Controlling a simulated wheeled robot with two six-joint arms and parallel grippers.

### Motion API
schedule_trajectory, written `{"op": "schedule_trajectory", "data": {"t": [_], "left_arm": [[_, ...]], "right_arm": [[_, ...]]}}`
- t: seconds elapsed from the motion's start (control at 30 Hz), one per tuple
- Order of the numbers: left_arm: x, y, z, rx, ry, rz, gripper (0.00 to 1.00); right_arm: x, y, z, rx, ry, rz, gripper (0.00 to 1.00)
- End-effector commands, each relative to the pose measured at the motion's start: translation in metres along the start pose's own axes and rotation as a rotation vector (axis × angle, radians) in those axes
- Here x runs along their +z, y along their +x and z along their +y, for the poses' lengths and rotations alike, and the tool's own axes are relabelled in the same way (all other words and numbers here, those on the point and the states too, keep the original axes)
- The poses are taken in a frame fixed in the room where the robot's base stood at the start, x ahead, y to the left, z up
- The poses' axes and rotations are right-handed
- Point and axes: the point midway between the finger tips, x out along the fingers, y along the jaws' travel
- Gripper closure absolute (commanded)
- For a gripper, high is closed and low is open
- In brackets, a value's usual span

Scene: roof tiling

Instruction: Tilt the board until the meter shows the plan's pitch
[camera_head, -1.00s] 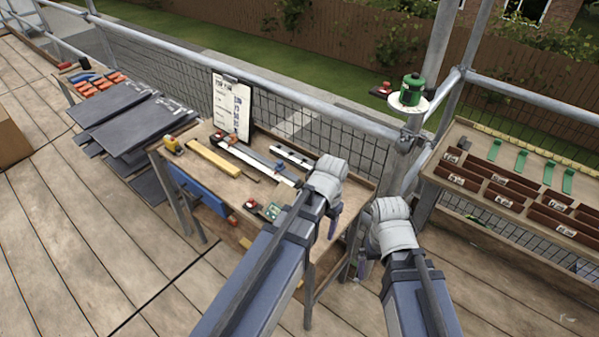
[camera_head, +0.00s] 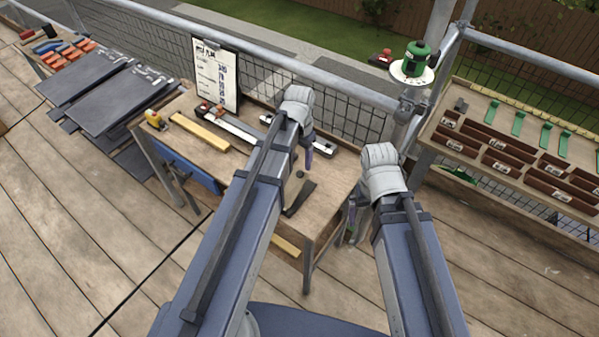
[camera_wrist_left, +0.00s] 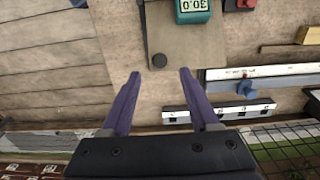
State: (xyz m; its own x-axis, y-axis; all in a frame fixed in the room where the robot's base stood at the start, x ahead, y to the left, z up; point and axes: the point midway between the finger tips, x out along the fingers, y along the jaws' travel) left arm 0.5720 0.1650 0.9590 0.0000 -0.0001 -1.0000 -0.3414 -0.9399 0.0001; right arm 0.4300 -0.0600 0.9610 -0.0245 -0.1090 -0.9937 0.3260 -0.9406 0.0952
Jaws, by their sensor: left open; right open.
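The brown board (camera_wrist_left: 185,30) lies under my left gripper in the left wrist view, with a dark round knob (camera_wrist_left: 159,61) near its edge. The teal meter (camera_wrist_left: 193,8) sits on the board, cut by the top edge. Its display is upside down and I cannot read it surely. My left gripper (camera_wrist_left: 160,73) is open and empty, its fingertips either side of the knob in the picture; contact is not clear. In the head view it is over the workbench (camera_head: 330,180). My right gripper (camera_head: 351,222) is open beside the bench's right end. The plan clipboard (camera_head: 215,75) stands at the back.
A yellow wooden bar (camera_head: 200,132), a yellow tool (camera_head: 155,119) and a long level-like rail (camera_head: 230,125) lie on the bench. Dark slates (camera_head: 125,95) are stacked left. A green laser-like device (camera_head: 414,62) stands on the railing. A rack of brown tiles (camera_head: 515,160) stands right.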

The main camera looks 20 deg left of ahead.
Motion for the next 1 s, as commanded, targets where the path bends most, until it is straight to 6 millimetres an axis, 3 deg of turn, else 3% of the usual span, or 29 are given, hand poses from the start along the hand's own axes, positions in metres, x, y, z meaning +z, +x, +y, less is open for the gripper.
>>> {"op": "schedule_trajectory", "data": {"t": [0.1, 0.4, 0.77, 1.0], "left_arm": [[0.0, 0.022, 0.0, 0.0, 0.0, 0.0, 0.38], [0.0, 0.055, 0.0, 0.0, 0.0, 0.0, 0.38], [0.0, 0.057, 0.0, 0.0, 0.0, 0.0, 0.38], [0.0, 0.057, 0.0, 0.0, 0.0, 0.0, 0.63]], "right_arm": [[-0.001, 0.021, -0.002, 0.0, 0.0, 0.0, 0.0], [-0.003, 0.054, -0.005, 0.0, 0.0, 0.0, 0.0], [-0.003, 0.057, -0.005, 0.0, 0.0, 0.0, 0.0], [-0.003, 0.057, -0.005, 0.0, 0.0, 0.0, 0.0]]}}
